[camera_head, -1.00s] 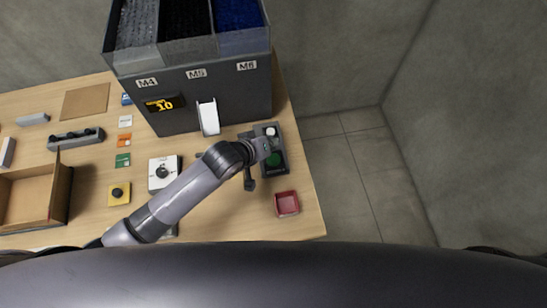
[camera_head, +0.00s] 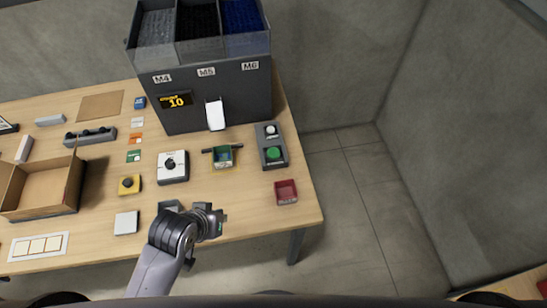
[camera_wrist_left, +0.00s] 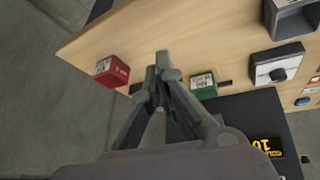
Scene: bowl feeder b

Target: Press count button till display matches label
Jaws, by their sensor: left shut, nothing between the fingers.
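The feeder's display (camera_head: 177,101) reads 10 in yellow digits; it also shows in the left wrist view (camera_wrist_left: 267,146). The button box (camera_head: 271,145) on the right has a white button (camera_head: 270,130) and a green button (camera_head: 273,153). A small bin with a green front (camera_head: 222,156) sits below the white chute (camera_head: 215,114); its label (camera_wrist_left: 202,80) is too small to read. My left gripper (camera_head: 218,222) is over the table's front edge, apart from the button box. Its fingers (camera_wrist_left: 164,72) are shut and empty. My right gripper is out of view.
A red bin (camera_head: 286,192) stands at the table's right end. A dial box (camera_head: 173,167), a yellow button box (camera_head: 129,185) and small coloured cards (camera_head: 135,138) lie left of the chute. An open cardboard box (camera_head: 42,187) is further left. Bare wood surrounds the red bin.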

